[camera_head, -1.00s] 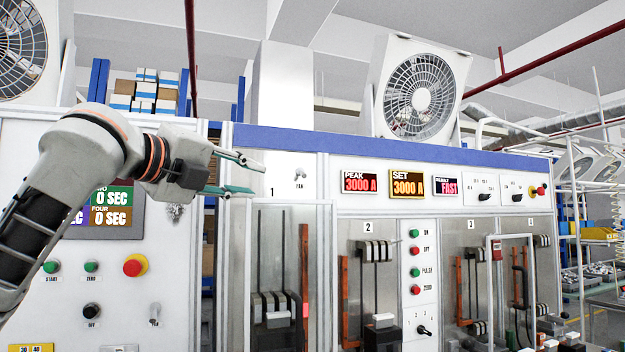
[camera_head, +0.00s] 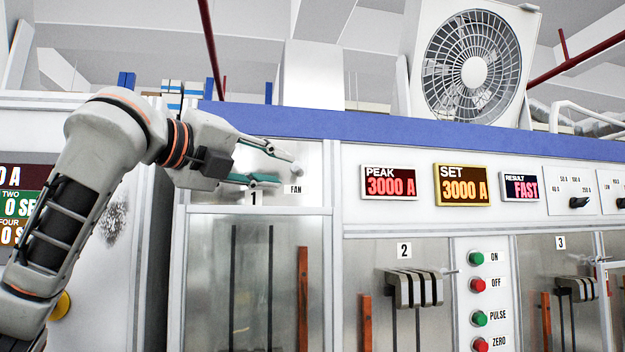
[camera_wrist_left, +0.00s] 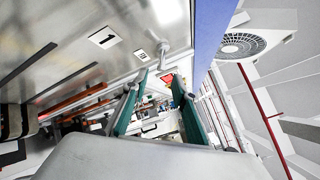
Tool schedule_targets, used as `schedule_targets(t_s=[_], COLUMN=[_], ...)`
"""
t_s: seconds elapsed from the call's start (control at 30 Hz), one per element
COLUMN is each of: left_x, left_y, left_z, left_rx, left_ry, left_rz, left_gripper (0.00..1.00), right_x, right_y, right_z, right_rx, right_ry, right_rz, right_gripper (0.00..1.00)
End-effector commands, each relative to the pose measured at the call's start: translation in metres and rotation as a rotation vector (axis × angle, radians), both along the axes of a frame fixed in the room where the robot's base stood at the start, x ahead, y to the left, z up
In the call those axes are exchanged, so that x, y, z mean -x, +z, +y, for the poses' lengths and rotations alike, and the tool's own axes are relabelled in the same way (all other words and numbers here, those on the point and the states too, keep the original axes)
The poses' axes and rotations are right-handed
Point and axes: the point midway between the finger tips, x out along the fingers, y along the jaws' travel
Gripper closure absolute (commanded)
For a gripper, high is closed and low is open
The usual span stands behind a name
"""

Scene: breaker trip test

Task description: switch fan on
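In the left wrist view the toggle (camera_wrist_left: 163,52) stands out from the panel just beyond my fingertips. My left gripper (camera_head: 285,168) is open and empty in front of it, with one finger above the other. I cannot tell whether it touches the toggle. The fan (camera_head: 469,66) stands on top of the cabinet; I cannot tell if it spins. My right gripper is not in view.
The PEAK (camera_head: 389,183), SET (camera_head: 463,185) and RESULT (camera_head: 521,187) displays lie to the right on the panel. Green and red buttons (camera_head: 478,285) are below them. A glass-fronted bay (camera_head: 215,270) is under my left gripper. A blue rail (camera_head: 330,125) runs above the panel.

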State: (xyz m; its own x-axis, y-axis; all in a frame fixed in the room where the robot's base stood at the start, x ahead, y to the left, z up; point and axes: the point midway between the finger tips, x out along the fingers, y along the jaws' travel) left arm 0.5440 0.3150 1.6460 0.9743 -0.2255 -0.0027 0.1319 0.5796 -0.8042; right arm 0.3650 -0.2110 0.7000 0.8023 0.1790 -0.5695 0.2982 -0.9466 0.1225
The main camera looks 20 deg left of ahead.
Motion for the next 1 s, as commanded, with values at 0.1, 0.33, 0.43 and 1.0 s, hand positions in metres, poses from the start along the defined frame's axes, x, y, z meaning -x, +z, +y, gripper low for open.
schedule_targets(t_s=[0.1, 0.33, 0.43, 1.0], left_x=[-0.009, -0.043, -0.057, -0.075], left_y=[0.0, 0.0, 0.0, 0.0], left_z=[-0.003, -0.011, -0.014, -0.018], left_rx=[0.0, 0.001, 0.0, -0.001], left_ry=[-0.001, -0.001, -0.001, 0.0], left_rz=[0.002, 0.004, 0.004, 0.0], left_gripper=[0.72, 0.72, 0.72, 0.88], right_x=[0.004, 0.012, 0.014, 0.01], right_y=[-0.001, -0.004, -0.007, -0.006], right_z=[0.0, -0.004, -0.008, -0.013], right_rx=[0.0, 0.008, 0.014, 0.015], right_ry=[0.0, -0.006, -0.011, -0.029], right_rz=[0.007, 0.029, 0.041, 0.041], right_gripper=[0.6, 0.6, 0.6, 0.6])
